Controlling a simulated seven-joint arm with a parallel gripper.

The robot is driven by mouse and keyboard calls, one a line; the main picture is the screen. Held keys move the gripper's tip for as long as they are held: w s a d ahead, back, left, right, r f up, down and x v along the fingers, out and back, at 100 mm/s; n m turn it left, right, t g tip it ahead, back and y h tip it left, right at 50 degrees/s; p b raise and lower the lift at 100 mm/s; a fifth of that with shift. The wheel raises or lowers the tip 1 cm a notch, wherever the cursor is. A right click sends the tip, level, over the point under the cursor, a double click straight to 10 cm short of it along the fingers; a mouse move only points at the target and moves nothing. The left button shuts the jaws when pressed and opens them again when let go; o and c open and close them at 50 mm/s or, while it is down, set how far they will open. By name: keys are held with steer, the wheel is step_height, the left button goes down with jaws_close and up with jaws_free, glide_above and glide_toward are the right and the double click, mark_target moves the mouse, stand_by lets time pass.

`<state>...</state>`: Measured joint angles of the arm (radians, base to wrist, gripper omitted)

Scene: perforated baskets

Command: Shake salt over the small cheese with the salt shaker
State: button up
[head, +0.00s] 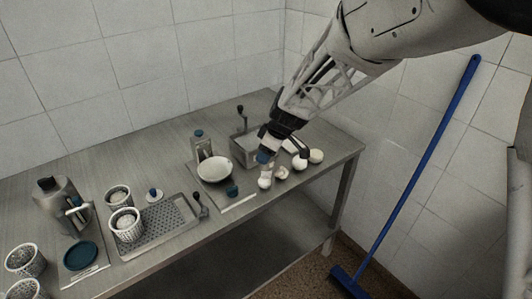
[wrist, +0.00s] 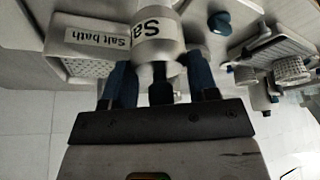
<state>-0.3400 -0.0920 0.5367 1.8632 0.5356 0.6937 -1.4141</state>
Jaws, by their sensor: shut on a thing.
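My gripper (head: 266,156) is low over the right end of the table, its fingers pointing down. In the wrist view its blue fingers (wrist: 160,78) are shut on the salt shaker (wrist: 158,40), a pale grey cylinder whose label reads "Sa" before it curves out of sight. The shaker's far end is cut off by the picture's edge. Several small pale round pieces lie beside and below the gripper; one rounded white piece (head: 265,182) is directly under it, others (head: 299,163) (head: 316,155) are to the right. I cannot tell which is the small cheese. No falling salt is visible.
A metal box (head: 238,146) labelled "Salt bath" (wrist: 97,39) stands close behind the gripper. A white bowl (head: 214,171) is to its left. Perforated baskets (head: 125,222) and a drain tray (head: 166,228) fill the table's left part. The table's front edge is close.

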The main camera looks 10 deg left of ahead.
steer(key=shift+s+a, duration=0.2)
steer(key=shift+s, duration=0.6)
steer(key=shift+s+a, duration=0.15)
steer(key=shift+s, duration=0.65)
steer(key=shift+w, duration=0.1)
steer(key=shift+w+d, duration=0.2)
steer(key=shift+w, duration=0.55)
steer(key=shift+w+d, duration=0.15)
steer(key=shift+w, duration=0.6)
steer(key=s, duration=0.3)
steer(key=shift+a, duration=0.35)
steer(key=shift+r, duration=0.15)
